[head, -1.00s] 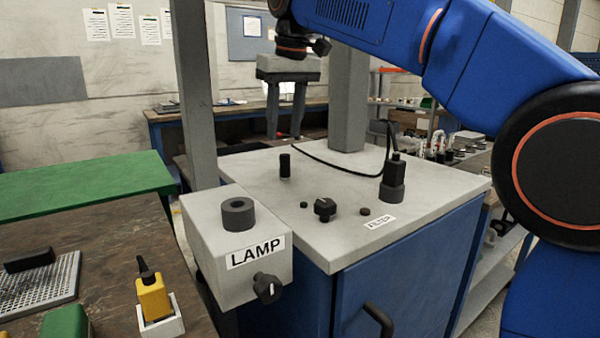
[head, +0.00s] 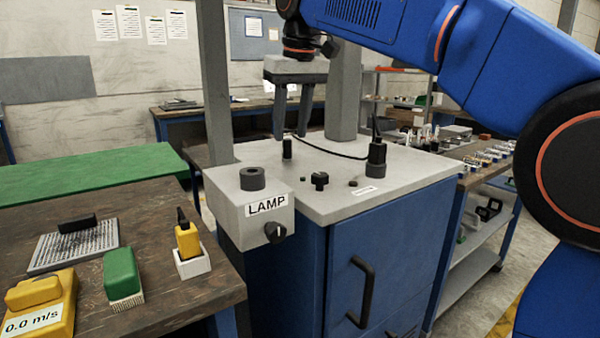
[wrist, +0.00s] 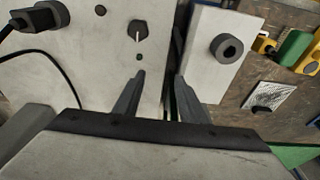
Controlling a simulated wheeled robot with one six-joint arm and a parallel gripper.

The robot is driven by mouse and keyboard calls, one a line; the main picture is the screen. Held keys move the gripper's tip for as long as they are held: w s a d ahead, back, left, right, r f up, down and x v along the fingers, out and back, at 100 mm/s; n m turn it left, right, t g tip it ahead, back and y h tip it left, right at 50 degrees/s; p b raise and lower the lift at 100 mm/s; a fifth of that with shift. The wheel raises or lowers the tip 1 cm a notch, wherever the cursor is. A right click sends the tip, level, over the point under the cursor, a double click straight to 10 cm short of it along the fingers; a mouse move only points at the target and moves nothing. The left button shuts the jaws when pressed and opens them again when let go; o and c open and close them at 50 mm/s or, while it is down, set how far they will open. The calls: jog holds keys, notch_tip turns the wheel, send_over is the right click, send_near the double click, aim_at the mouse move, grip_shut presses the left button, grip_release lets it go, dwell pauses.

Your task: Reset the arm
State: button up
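My gripper (head: 291,136) hangs above the grey top of the blue cabinet (head: 395,240), its two fingers pointing down and apart with nothing between them. In the wrist view my gripper (wrist: 158,75) also shows open and empty. A short black post (head: 287,148) stands on the top, beneath the fingers in the head view. A black knob (head: 320,181) and a black plug in its socket (head: 376,156) with a cable stand to the right. The LAMP box (head: 245,210) at the cabinet's left has a black ring (head: 252,178) on top and a knob (head: 275,232) in front.
Grey columns (head: 216,90) rise behind. A cluttered bench (head: 470,160) is at right.

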jog(key=s+d+f+m, duration=0.1)
jog(key=s+d+f, duration=0.3)
jog(key=d, duration=0.2)
jog(key=s+d+f+m+t, duration=0.1)
jog(key=s+d+f, duration=0.2)
jog(key=d, duration=0.4)
jog(key=s+d+f+m, duration=0.1)
jog(key=s+d+f, duration=0.3)
jog(key=d, duration=0.2)
jog(key=s+d+f+m, duration=0.1)
jog(key=s+d+f, duration=0.3)
jog(key=s+f, duration=0.2)
jog(key=s+d+f+m+t+h, duration=0.1)
jog(key=s+d+f, duration=0.3)
jog(key=f, duration=0.5)
jog(key=s+d+f+m, duration=0.1)
jog(key=s+d+f, duration=0.3)
jog(key=s+f, duration=0.3)
jog(key=shift+s+f+m+t, duration=0.3)
jog(key=shift+s+f+t, duration=0.1)
jog(key=shift+f, duration=0.3)
